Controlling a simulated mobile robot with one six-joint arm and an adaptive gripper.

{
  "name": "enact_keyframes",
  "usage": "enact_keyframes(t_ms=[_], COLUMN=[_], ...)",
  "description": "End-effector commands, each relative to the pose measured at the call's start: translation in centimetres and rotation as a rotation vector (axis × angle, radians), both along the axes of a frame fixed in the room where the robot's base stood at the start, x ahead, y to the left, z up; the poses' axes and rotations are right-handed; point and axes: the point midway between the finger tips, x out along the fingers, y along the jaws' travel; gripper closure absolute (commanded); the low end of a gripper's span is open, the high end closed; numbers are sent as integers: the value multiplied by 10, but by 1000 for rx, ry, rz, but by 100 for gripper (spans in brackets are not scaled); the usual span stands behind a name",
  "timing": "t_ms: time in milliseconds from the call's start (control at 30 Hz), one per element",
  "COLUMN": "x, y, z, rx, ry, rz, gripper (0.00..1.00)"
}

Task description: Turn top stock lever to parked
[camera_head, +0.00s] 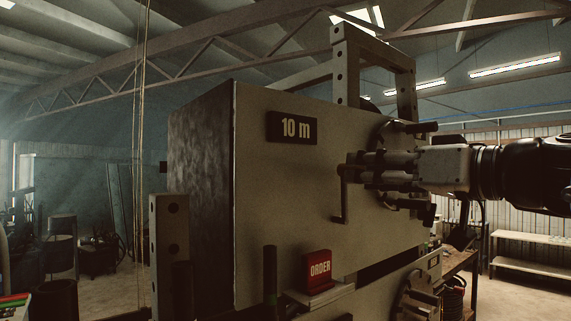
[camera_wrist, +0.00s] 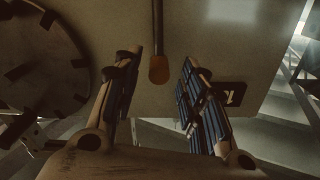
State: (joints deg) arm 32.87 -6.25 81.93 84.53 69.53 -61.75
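The machine's big pale box (camera_head: 270,210) carries a dark "10 m" sign (camera_head: 296,128). A thin dark lever (camera_head: 341,200) hangs down its front face, its upper end partly hidden by my gripper (camera_head: 358,168). In the wrist view, a dark rod, seemingly this lever (camera_wrist: 158,30), ends in an orange-brown knob (camera_wrist: 158,71). The knob appears between the fingertips of my gripper (camera_wrist: 159,62), with a visible gap on each side. My gripper is open and reaches in from the right. I cannot tell how deep the knob sits between the fingers.
A round wheel with dark pegs (camera_wrist: 38,55) is close to the left finger. A red ORDER block (camera_head: 318,268) stands on a ledge below the box. A metal frame (camera_head: 345,70) rises behind the box. A workbench (camera_head: 460,262) is at the right.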

Motion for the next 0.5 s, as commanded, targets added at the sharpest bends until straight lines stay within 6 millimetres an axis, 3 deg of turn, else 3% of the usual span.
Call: enact_keyframes(t_ms=[200, 500], x=[20, 24], y=[15, 17], z=[1, 0], rx=[2, 1], ry=[1, 0], rz=[2, -1], gripper=[62, 62])
